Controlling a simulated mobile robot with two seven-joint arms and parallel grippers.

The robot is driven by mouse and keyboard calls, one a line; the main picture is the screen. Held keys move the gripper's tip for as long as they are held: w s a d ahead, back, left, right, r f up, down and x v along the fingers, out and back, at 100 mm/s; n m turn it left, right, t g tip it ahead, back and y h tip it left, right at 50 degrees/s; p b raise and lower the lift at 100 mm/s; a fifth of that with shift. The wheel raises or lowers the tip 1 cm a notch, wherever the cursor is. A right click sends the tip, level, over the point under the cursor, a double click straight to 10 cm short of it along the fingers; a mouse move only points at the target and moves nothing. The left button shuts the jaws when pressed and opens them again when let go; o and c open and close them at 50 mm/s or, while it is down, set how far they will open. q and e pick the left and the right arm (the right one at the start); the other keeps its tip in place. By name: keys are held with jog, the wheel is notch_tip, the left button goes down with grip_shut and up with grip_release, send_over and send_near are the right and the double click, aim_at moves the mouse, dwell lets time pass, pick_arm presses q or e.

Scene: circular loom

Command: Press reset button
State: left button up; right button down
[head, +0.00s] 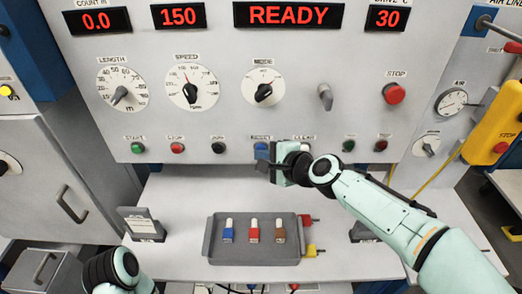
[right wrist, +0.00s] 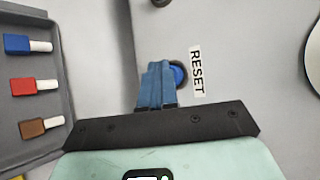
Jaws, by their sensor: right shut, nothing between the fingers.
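The blue reset button (right wrist: 180,75) shows in the right wrist view beside its RESET label (right wrist: 197,74), partly hidden by my fingers. My right gripper (right wrist: 164,68) is shut and empty, its blue fingertips right at the button's edge. I cannot tell whether they touch it or whether it is pressed in. In the head view my right gripper (head: 263,155) is at the lower edge of the panel, below the RESET label, and covers most of the button. Only a link of my left arm shows at the lower left; its gripper is out of view.
The panel (head: 230,120) has green and red buttons on both sides, dials above and a READY display (head: 289,15). A red stop button (head: 394,93) is at the right. Below, a grey tray (head: 220,252) holds blue, red and brown pieces on the white table.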

jog(key=shift+s, duration=0.85)
jog(key=shift+s, duration=2.5)
